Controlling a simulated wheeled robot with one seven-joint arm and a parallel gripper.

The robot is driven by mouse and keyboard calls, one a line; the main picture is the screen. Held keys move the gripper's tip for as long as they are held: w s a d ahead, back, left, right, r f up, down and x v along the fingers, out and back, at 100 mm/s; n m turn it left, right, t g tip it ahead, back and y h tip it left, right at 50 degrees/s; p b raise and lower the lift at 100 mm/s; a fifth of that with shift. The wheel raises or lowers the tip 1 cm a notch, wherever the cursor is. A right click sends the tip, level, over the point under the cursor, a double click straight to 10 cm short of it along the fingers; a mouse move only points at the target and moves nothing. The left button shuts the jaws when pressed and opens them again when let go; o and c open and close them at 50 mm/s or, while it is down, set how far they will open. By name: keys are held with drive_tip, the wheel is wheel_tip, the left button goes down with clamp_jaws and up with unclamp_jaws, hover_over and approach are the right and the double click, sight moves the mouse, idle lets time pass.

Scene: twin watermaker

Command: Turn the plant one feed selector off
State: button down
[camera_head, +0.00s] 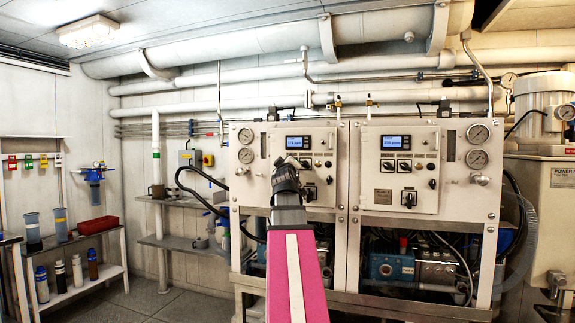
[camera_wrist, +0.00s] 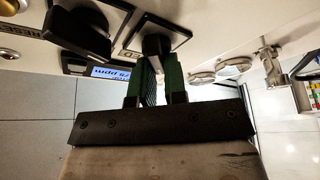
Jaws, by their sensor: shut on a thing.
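The plant one panel (camera_head: 256,190) is the left of two white panels, with a lit display (camera_head: 298,142). In the wrist view the panel appears upside down, and its display (camera_wrist: 112,73) shows a partly hidden ppm reading. My gripper (camera_wrist: 158,68) has its green fingers shut on a small black selector knob (camera_wrist: 157,43) on a square black plate. A partly hidden label ending in "ED" lies beside that plate. The exact angle of the knob is hard to tell. In the head view my dark wrist hides the held knob and the fingers.
A larger black knob (camera_wrist: 78,30) sits close beside the held one. Gauges (camera_head: 246,147) and another selector (camera_head: 309,193) are on the same panel. The plant two panel (camera_head: 400,170) stands to the right. A shelf (camera_head: 90,236) with bottles stands at far left.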

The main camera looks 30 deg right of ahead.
drive_tip(key=shift+w+r+n+y, duration=0.15)
drive_tip(key=shift+n+y, duration=0.35)
drive_tip(key=shift+n, duration=0.8)
drive_tip(key=shift+n+y, duration=0.3)
drive_tip(key=shift+n, duration=0.4)
drive_tip(key=c, duration=1.2)
unclamp_jaws()
drive_tip(key=shift+o, duration=0.2)
drive_tip(key=shift+f, duration=0.2)
drive_tip(key=v, duration=1)
drive_tip(key=shift+s+a, duration=0.15)
drive_tip(key=shift+s, duration=0.15)
drive_tip(key=shift+w, duration=0.1)
